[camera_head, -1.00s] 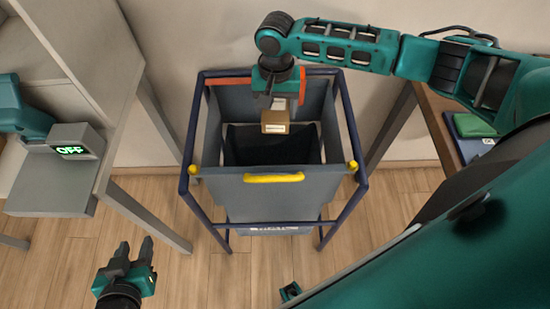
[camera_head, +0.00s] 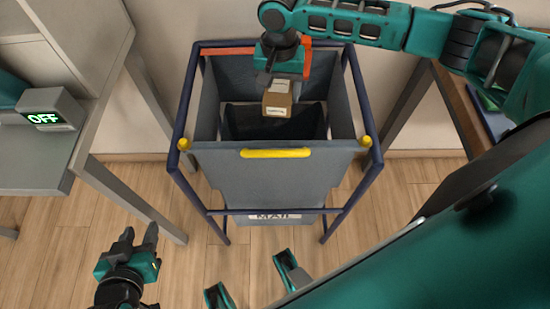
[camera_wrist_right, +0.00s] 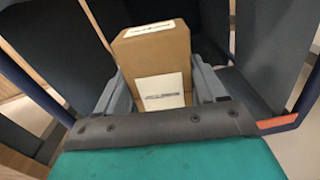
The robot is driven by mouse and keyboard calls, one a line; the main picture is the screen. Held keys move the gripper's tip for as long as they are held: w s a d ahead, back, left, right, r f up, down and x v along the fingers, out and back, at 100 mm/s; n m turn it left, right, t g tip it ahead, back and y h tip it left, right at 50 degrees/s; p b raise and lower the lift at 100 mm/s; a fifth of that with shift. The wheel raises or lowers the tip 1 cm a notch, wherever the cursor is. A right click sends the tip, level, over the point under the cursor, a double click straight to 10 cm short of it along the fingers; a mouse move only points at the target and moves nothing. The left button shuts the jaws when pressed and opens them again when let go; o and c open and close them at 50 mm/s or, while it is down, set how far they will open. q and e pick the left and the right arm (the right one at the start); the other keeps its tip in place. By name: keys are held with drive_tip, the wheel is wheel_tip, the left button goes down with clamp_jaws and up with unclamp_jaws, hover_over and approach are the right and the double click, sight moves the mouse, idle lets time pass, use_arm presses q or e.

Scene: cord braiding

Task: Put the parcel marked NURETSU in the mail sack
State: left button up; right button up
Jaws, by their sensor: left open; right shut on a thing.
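The brown parcel (camera_head: 278,100) carries white labels; its lettering is too small and blurred to read, also on the parcel in the right wrist view (camera_wrist_right: 158,62). My right gripper (camera_head: 284,82) is shut on it, with a finger on either side in the right wrist view. It holds the parcel over the open mouth of the grey mail sack (camera_head: 278,178), towards the back. The sack hangs in a dark blue frame and has a yellow handle and a MAIL label low down. My left gripper (camera_head: 139,236) is open and empty, low at the left, away from the sack.
A grey shelf unit with a scale-like device (camera_head: 48,112) reading OFF stands at the left. A wooden table (camera_head: 455,100) at the right holds flat items, partly hidden by my right arm. Bare wooden floor (camera_head: 200,262) lies in front of the sack.

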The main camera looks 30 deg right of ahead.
drive_tip(key=o, duration=1.1)
use_arm(q)
drive_tip(key=shift+w+r, duration=0.1)
drive_tip(key=shift+w, duration=0.2)
use_arm(e)
drive_tip(key=shift+o, duration=0.2)
use_arm(q)
drive_tip(key=shift+a, duration=0.1)
drive_tip(key=p, duration=0.1)
drive_tip(key=a+r+p, duration=0.1)
drive_tip(key=p, duration=0.1)
drive_tip(key=shift+s+r, duration=0.15)
drive_tip(key=shift+s, duration=0.2)
use_arm(e)
wheel_tip(320, 180, up, 13)
use_arm(q)
drive_tip(key=shift+s, duration=0.15)
use_arm(e)
drive_tip(key=shift+s+f, duration=0.1)
drive_tip(key=shift+f, duration=0.05)
